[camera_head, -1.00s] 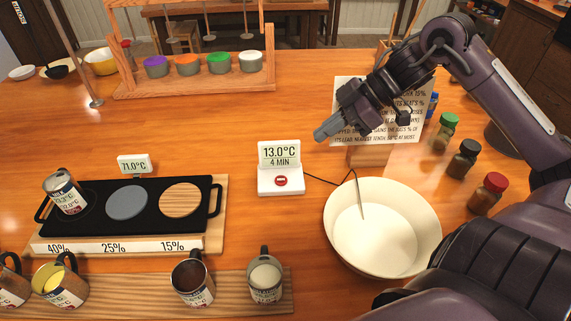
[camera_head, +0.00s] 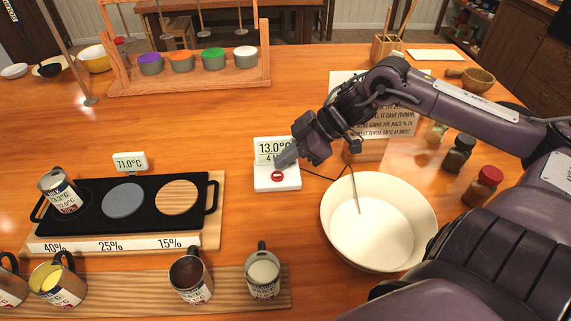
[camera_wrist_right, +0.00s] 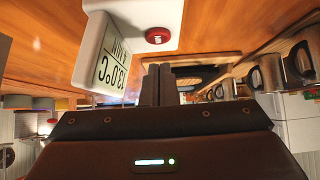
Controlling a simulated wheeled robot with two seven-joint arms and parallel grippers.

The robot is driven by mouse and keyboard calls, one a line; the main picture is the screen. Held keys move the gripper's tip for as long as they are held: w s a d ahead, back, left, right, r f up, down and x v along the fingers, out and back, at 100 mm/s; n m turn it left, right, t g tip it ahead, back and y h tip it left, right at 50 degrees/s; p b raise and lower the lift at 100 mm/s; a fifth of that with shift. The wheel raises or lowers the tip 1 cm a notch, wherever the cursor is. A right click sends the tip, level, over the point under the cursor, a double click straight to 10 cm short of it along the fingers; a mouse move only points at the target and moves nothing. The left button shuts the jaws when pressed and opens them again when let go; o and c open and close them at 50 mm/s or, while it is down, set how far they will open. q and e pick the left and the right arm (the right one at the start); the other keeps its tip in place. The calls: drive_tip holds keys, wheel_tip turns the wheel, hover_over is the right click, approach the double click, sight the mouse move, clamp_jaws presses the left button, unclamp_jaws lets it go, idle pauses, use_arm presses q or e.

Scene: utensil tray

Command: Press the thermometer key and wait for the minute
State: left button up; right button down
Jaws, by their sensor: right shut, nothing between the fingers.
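The thermometer (camera_head: 264,185) is a white unit with an upright display and a red key (camera_head: 278,176) on its base. The display reads 13.0°C, and the line under it is partly covered by my right gripper. My right gripper (camera_head: 281,165) is shut and empty, its tips at the display's lower right, just over the key. In the right wrist view the red key (camera_wrist_right: 159,35) shows beyond the shut fingers (camera_wrist_right: 156,84), with a visible gap in that picture. A probe wire runs from the unit to the white bowl (camera_head: 335,247). My left gripper is not in view.
A black hot tray (camera_head: 150,225) with a can (camera_head: 58,190) and a second display (camera_head: 130,162) reading 71.0°C stands at left. Several cups stand on a wooden board (camera_head: 225,288) in front. Jars (camera_head: 484,187) and a sign (camera_head: 400,122) are at right.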

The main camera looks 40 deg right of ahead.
sight(277, 176)
drive_tip(key=shift+f, duration=1.3)
drive_tip(key=shift+f, duration=0.1)
